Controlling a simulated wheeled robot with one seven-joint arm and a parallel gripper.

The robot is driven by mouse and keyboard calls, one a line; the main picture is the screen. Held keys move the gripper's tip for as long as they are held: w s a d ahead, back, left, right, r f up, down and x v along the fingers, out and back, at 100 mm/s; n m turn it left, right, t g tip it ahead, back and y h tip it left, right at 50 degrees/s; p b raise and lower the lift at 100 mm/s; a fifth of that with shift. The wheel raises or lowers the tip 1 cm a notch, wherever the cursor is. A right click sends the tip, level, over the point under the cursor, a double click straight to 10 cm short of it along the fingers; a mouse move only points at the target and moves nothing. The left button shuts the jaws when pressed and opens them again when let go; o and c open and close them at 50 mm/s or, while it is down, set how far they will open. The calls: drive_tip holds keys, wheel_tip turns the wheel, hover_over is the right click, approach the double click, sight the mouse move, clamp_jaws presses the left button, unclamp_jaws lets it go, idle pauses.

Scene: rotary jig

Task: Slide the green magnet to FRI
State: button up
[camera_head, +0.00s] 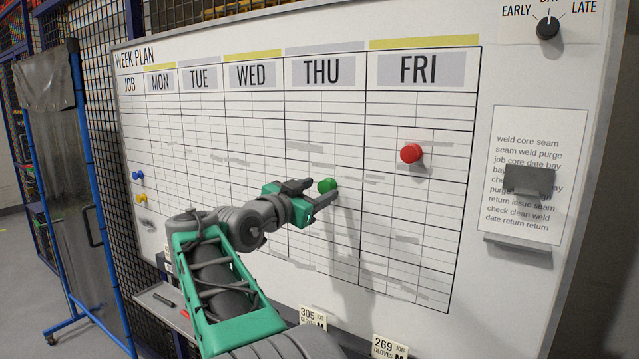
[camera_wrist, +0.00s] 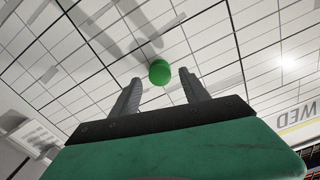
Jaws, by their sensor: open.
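The green magnet (camera_head: 327,185) is on the whiteboard in the THU column, below the day headings. My gripper (camera_head: 322,193) is open at the board, with its fingers reaching toward the magnet. In the wrist view the green magnet (camera_wrist: 159,72) shows just beyond and between the two fingertips (camera_wrist: 160,80), with a gap on each side. I cannot tell how deep it sits between the fingers. The FRI heading (camera_head: 417,70) is at the top of the column right of THU.
A red magnet (camera_head: 411,153) is in the FRI column, up and right of the green one. Blue (camera_head: 137,175) and yellow (camera_head: 141,199) magnets are at the board's left edge. A holder (camera_head: 529,180) sticks out at the right. The lower FRI column is clear of magnets.

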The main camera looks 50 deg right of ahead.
drive_tip(key=shift+d, duration=0.55)
clamp_jaws()
idle(1.0)
